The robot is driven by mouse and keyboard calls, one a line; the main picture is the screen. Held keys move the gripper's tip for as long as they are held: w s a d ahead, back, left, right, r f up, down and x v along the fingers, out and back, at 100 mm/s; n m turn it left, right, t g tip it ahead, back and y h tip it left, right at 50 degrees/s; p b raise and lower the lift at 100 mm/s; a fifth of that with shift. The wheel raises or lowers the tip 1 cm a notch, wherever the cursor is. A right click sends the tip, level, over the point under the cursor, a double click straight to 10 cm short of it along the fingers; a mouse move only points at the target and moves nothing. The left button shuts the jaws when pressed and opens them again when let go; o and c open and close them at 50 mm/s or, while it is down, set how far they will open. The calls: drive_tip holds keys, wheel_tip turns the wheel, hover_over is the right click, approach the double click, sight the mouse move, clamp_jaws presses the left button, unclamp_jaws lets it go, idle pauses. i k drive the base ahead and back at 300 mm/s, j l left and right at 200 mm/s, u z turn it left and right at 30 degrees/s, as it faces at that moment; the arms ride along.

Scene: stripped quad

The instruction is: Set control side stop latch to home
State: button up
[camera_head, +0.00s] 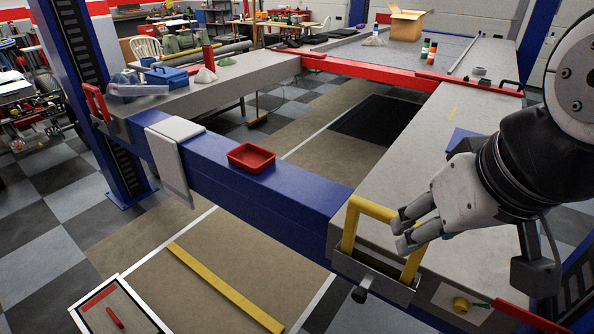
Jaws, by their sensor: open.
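A yellow U-shaped bar latch (371,208) stands up from a grey bracket (372,280) at the near end of the right grey runway. A black knob (359,295) sticks out below the bracket. I take the yellow bar as the stop latch, but I see no readable label on it. My gripper (401,234) is open, its two fingers pointing left, just at the right part of the yellow bar. The fingers overlap the bar in view. I cannot tell whether they touch it. No object shows between the fingertips.
A blue crossbeam (290,195) runs left from the bracket and bears a red tray (251,157). The right runway (430,150) is mostly bare.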

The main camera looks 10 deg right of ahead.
sight(359, 295)
drive_tip(key=z, duration=1.25)
drive_tip(key=k+u, duration=0.1)
drive_tip(key=k, duration=0.6)
